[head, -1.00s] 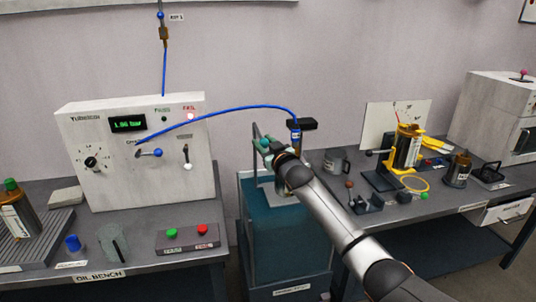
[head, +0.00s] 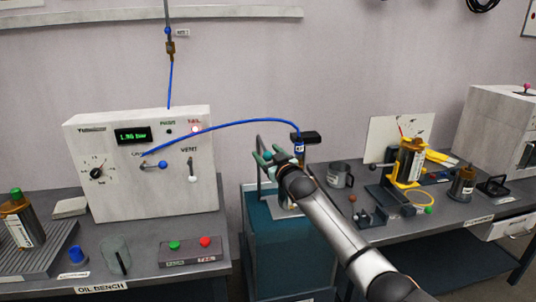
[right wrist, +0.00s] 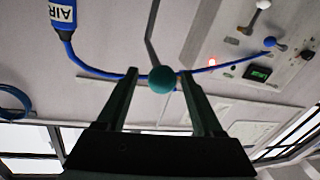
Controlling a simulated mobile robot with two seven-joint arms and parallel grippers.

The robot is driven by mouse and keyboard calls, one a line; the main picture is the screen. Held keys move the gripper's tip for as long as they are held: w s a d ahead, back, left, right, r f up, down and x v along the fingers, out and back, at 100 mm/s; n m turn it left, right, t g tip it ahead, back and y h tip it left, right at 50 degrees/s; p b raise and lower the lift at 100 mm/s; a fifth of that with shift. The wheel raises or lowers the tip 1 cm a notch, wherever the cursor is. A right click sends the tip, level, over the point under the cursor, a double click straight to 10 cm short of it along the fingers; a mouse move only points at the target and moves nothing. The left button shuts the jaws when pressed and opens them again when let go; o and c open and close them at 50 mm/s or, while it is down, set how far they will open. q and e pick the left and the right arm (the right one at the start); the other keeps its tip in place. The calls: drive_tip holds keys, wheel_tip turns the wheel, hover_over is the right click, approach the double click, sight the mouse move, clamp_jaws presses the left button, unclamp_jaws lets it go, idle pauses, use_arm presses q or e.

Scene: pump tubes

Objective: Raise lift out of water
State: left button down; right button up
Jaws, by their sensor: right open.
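The water tank (head: 290,258) stands on the floor between the two benches, filled with blue-green water. A thin bent grey lift rod (head: 259,166) rises from it. In the right wrist view the rod (right wrist: 152,35) carries a round green knob (right wrist: 161,79). My right gripper (head: 267,157) is at the rod above the tank. Its fingers (right wrist: 160,78) are open, with the knob showing between their tips; contact cannot be told. A blue air hose (head: 240,125) runs to a fitting labelled AIR (right wrist: 62,12). Whatever hangs below is partly hidden by my arm. My left gripper is not in view.
A white test panel (head: 140,190) with a lit red FAIL lamp stands on the oil bench at left, with a green-and-red button box (head: 190,251) in front. The right bench holds a grey mug (head: 340,175) and a yellow stand (head: 405,170) close to my arm.

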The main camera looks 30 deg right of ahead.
drive_tip(key=shift+s+f, duration=0.1)
drive_tip(key=shift+s, duration=0.45)
drive_tip(key=s, duration=1.1)
drive_tip(key=shift+s+a+b, duration=0.2)
drive_tip(key=shift+s+b, duration=0.05)
drive_tip(key=shift+b, duration=0.15)
drive_tip(key=s+a+f+g+y, duration=0.1)
drive_tip(key=s+a+f, duration=0.2)
drive_tip(key=f, duration=0.4)
drive_tip(key=s+a+f+g, duration=0.2)
drive_tip(key=s+f, duration=0.1)
drive_tip(key=f, duration=0.5)
drive_tip(key=s+a+f+g+y, duration=0.1)
drive_tip(key=s+a+f+g, duration=0.2)
drive_tip(key=s+a+f, duration=0.3)
drive_tip(key=s+a+f+g+y+p, duration=0.1)
drive_tip(key=s+a+f, duration=0.5)
drive_tip(key=s+f, duration=1)
drive_tip(key=s+g, duration=0.1)
drive_tip(key=s, duration=0.5)
drive_tip(key=shift+s+f+g, duration=0.2)
drive_tip(key=shift+s+g, duration=0.15)
drive_tip(key=shift+g, duration=0.05)
drive_tip(key=shift+c, duration=0.3)
